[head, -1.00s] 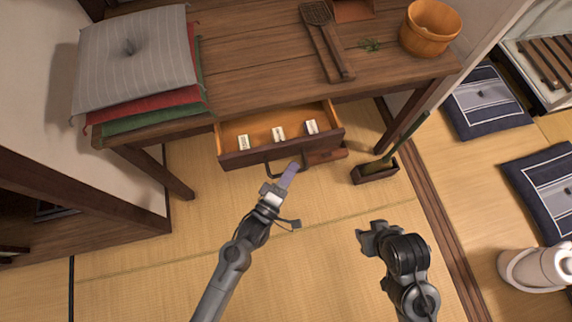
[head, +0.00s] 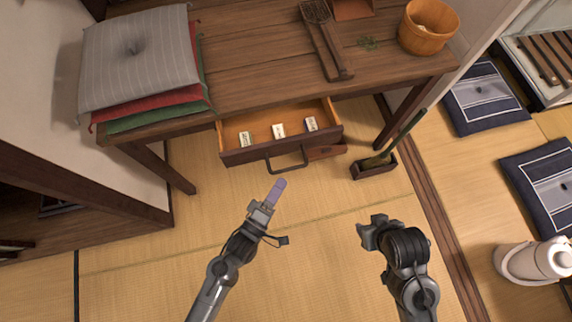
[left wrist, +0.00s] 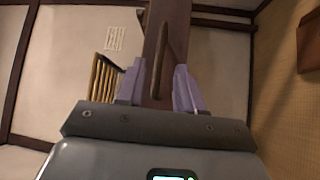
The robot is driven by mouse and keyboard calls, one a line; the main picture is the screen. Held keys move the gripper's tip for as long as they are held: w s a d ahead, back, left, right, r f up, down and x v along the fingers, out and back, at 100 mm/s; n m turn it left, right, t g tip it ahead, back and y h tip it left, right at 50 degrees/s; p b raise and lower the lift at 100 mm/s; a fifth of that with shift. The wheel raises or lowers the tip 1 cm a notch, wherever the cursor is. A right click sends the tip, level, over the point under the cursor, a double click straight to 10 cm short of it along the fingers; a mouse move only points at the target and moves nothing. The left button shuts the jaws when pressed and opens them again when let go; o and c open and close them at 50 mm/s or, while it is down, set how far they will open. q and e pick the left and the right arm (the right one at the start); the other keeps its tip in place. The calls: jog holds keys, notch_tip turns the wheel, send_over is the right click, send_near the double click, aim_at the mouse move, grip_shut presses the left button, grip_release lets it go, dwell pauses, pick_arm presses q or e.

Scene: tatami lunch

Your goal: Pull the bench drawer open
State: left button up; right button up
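The bench drawer (head: 250,154) stands open under the wooden bench (head: 255,85), its front pulled out toward me. Several small white labelled blocks (head: 278,130) lie inside it. A dark bar handle (head: 288,166) is on the drawer front. My left gripper (head: 277,190) is on the near side of the handle, apart from it, and holds nothing. In the left wrist view its two lilac fingers (left wrist: 158,85) are spread, with a bar that looks like the handle (left wrist: 158,60) beyond them. My right gripper (head: 368,234) hangs to the right over the floor; its fingers are too unclear to read.
Cushions (head: 140,60) are stacked on the bench at left; a wooden bucket (head: 428,27) stands at right. A brush in a dark holder (head: 373,168) stands on the floor right of the drawer. The tatami (head: 310,280) in front is clear.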

pick_arm(q)
jog(key=v, duration=0.4)
jog(key=shift+s+a+p, duration=0.1)
jog(key=shift+p, duration=0.3)
